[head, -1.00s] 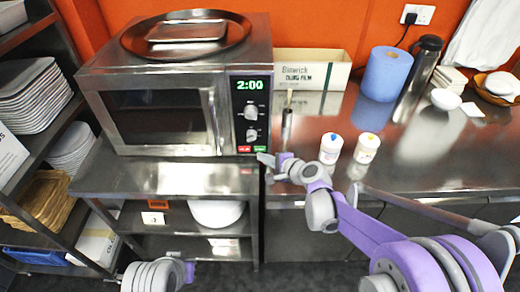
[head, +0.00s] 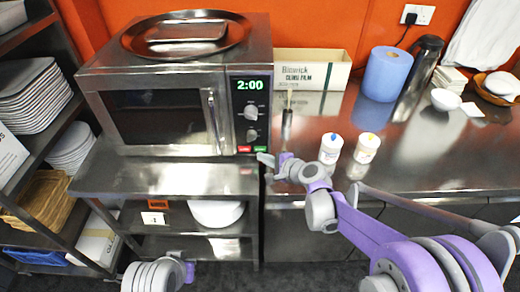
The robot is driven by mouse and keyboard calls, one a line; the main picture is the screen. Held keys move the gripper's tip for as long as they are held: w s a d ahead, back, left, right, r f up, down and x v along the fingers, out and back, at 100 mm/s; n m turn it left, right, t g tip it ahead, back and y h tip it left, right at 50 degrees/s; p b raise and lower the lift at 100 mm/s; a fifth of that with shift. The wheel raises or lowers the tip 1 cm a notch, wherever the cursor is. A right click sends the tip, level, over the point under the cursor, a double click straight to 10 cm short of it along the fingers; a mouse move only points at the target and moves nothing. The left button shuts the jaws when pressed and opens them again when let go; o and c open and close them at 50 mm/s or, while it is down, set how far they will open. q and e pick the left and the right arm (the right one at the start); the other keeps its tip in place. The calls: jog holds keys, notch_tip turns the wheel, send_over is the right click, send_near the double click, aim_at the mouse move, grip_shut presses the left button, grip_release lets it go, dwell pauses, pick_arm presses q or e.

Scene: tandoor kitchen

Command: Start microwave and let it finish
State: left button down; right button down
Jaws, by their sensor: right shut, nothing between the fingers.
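The microwave (head: 165,115) stands on a steel shelf unit with its door shut. Its green display (head: 250,85) reads 2:00. Two knobs sit below the display. A red button (head: 244,149) and a green button (head: 261,148) are at the bottom of its panel. My right gripper (head: 262,157) is shut and empty, with its tip just below the green button; I cannot tell whether it touches the panel. At the bottom left my left arm (head: 155,275) shows in part, and its fingers are not visible.
A round tray (head: 132,42) with a smaller metal tray lies on the microwave. On the counter to the right are two white bottles (head: 331,148), a film box (head: 340,68), a blue paper roll (head: 386,74) and a flask (head: 418,75).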

jog(key=shift+w, duration=0.15)
dwell(0.6)
jog(key=shift+w, duration=0.3)
